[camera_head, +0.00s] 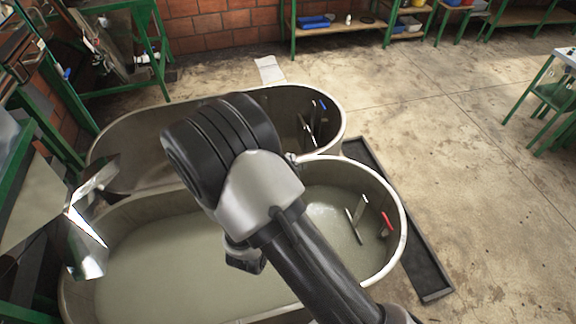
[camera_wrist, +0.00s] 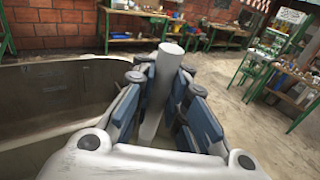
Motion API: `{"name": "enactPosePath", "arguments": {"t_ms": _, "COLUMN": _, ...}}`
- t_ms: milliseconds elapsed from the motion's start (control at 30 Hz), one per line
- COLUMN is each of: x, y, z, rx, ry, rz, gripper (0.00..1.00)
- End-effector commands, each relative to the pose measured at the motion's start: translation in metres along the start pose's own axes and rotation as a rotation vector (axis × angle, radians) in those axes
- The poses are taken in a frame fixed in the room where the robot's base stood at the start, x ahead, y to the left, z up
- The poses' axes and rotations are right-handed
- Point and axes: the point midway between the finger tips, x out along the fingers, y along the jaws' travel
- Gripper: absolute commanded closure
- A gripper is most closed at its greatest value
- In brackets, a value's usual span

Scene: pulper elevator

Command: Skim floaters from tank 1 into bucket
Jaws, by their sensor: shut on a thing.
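Two oval tanks stand side by side; I cannot tell which is tank 1. The near tank (camera_head: 400,240) holds cloudy grey-green liquid. The far tank (camera_head: 338,115) looks darker inside, and my arm hides part of it. I cannot make out floaters on the liquid. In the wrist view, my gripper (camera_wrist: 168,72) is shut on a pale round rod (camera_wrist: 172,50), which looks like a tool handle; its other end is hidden. In the head view my arm hides the gripper and rod. No bucket can be made out.
A pipe with a red handle (camera_head: 387,222) stands in the near tank's right end; one with a blue handle (camera_head: 322,104) is in the far tank. A dark floor channel (camera_head: 425,265) runs along their right. Shiny metal chutes (camera_head: 88,240) are at left. Open floor lies right.

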Motion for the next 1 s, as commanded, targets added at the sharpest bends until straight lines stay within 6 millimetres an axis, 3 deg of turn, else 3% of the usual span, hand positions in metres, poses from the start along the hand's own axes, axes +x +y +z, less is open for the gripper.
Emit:
{"name": "enactPosePath", "arguments": {"t_ms": 267, "x": 0.000, "y": -0.009, "z": -0.005, "rx": 0.026, "ry": -0.005, "rz": -0.002, "gripper": 1.00}}
{"name": "enactPosePath", "arguments": {"t_ms": 1000, "x": -0.005, "y": -0.097, "z": -0.047, "rx": 0.340, "ry": -0.024, "rz": 0.009, "gripper": 1.00}}
